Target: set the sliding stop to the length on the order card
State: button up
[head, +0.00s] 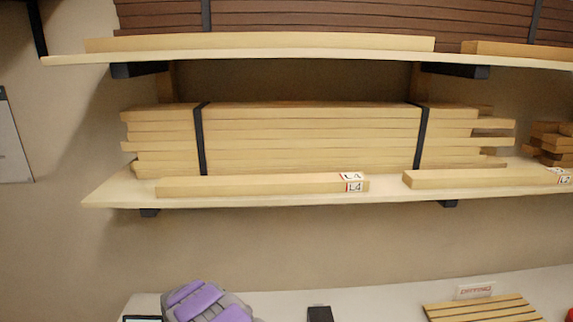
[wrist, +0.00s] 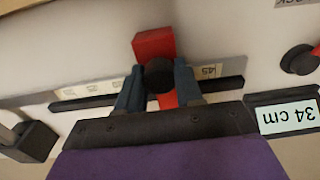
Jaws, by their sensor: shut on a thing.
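The sliding stop (wrist: 153,44) is a red block with a round black knob, seen in the wrist view on a dark rail (wrist: 82,101). My gripper (wrist: 159,77) is shut on the knob, with one blue-grey finger on each side. A pale scale strip (wrist: 232,66) runs along the rail; "45" shows just right of the stop, and the smaller marks are too blurred to read. A dark-framed panel (wrist: 287,117) at the right reads "34 cm", upside down in this view. I cannot tell whether it is the order card or a readout.
In the head view, a wall shelf (head: 110,192) holds strapped boards and a loose board marked L4 (head: 250,186). A slatted wooden piece (head: 482,309) lies on the pale bench (head: 400,300). In the wrist view, a dark block (wrist: 30,142) stands left and a red-black knob (wrist: 299,60) right.

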jog(key=shift+a, duration=0.45)
dwell(0.3)
jog(key=o, duration=0.8)
jog(key=shift+o, duration=0.2)
jog(key=shift+r+p, duration=1.1)
jog(key=shift+r, duration=3.45)
